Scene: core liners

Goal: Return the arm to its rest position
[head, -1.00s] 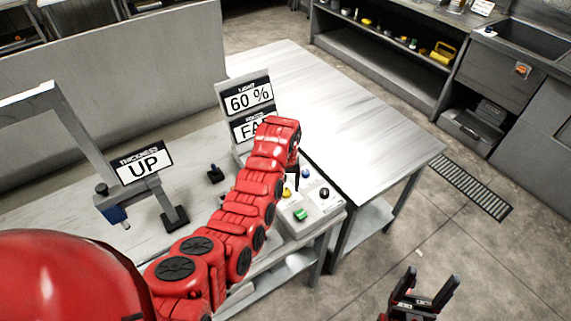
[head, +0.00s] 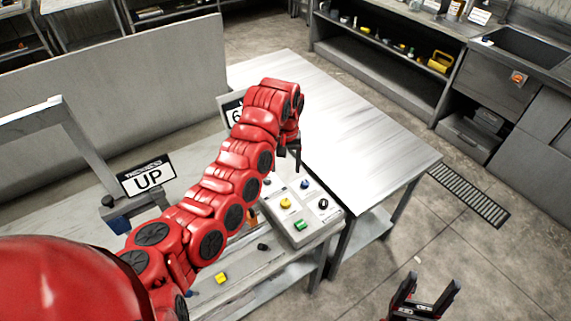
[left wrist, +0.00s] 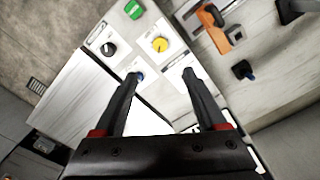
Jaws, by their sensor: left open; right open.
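My left arm is raised and reaches from the lower left over the bench in the head view. My left gripper (head: 290,152) points down above the back of the control box (head: 313,190). In the left wrist view its two fingers (left wrist: 165,80) are apart with nothing between them. My right gripper (head: 428,285) is at the lower right, open and empty, over the floor.
My arm hides most of the other sign (head: 234,112). A bare metal table (head: 345,125) stands behind the control box. An orange-handled tool (left wrist: 212,17) shows in the left wrist view.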

